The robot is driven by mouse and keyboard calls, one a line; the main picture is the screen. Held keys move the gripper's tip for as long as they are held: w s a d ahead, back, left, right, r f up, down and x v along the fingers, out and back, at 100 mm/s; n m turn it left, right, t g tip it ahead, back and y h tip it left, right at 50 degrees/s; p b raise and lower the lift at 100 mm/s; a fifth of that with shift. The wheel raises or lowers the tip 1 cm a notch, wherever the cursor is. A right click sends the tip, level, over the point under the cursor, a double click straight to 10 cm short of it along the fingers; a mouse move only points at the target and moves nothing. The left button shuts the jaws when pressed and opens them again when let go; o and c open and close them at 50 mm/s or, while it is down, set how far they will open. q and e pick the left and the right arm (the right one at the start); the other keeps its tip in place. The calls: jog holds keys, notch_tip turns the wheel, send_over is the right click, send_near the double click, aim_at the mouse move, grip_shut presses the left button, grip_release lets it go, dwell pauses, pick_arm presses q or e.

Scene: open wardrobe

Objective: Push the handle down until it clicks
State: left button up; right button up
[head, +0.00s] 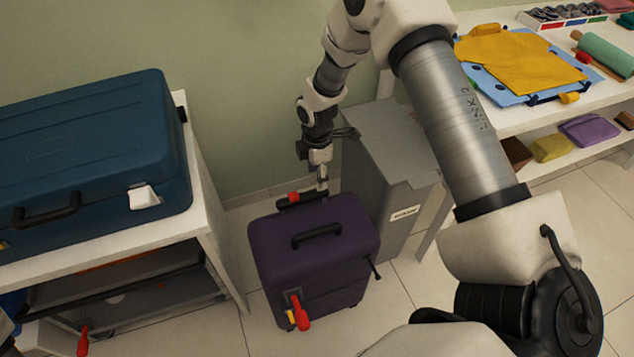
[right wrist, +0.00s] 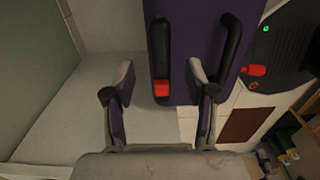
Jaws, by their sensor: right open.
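A purple suitcase (head: 285,245) stands upright on the floor. Its black pull handle (head: 312,197) with a red button (head: 293,197) lies low along the back top edge; I cannot tell whether it is fully seated. My right gripper (head: 322,184) points down just above the handle's right part. In the right wrist view my right gripper (right wrist: 161,75) is open and empty, its fingers either side of the line of the pull handle (right wrist: 158,45) and its red button (right wrist: 162,88). A black carry handle (head: 317,235) sits on the suitcase top.
A blue case (head: 80,150) lies on a white shelf unit (head: 200,215) at the left. A grey box (head: 385,150) stands close behind the suitcase's right side. White shelves (head: 490,120) with folded clothes are at the right. Tiled floor (head: 440,300) is open in front.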

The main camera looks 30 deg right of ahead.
notch_tip(320, 180, up, 5)
jog(key=shift+f, duration=0.2)
dwell(0.3)
